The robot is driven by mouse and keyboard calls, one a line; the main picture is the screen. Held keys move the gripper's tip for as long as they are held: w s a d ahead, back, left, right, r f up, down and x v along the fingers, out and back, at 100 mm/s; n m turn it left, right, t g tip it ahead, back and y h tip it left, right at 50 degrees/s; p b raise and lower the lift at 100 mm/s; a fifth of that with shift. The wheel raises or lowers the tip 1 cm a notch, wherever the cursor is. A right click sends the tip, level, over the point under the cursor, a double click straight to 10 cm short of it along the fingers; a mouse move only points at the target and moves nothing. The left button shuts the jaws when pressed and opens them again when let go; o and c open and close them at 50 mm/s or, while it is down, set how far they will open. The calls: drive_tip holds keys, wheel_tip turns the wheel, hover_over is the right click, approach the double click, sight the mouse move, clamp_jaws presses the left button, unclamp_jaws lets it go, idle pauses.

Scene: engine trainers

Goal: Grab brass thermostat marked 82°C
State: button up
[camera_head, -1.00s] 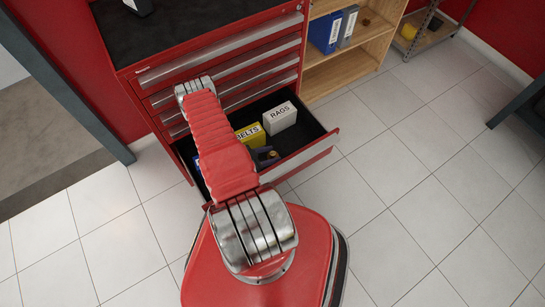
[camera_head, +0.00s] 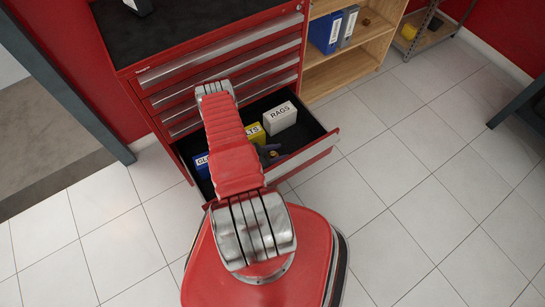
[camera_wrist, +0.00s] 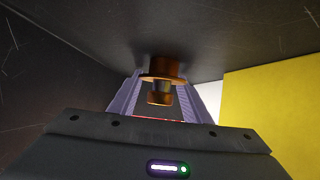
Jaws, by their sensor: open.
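A brass thermostat (camera_wrist: 162,68) with a wide round flange shows in the wrist view, against the dark drawer surface. No marking can be read on it. My gripper (camera_wrist: 163,88) is open, with its purple-grey fingers on either side of the thermostat; whether they touch it cannot be told. In the head view my gripper (camera_head: 268,153) is partly hidden behind my red arm, inside the open drawer (camera_head: 312,152). A small brass spot there is too small to make out well.
The drawer holds a blue box (camera_head: 202,166), a yellow box (camera_head: 254,133) partly covered by my arm, and a white box marked RAGS (camera_head: 280,118). The yellow box (camera_wrist: 270,120) stands close on the right in the wrist view. The floor to the right is clear.

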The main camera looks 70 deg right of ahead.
drive_tip(key=shift+c, duration=0.5)
clamp_jaws()
drive_tip(key=shift+r, duration=0.1)
idle(0.3)
wheel_tip(320, 180, up, 10)
idle(0.7)
idle(0.5)
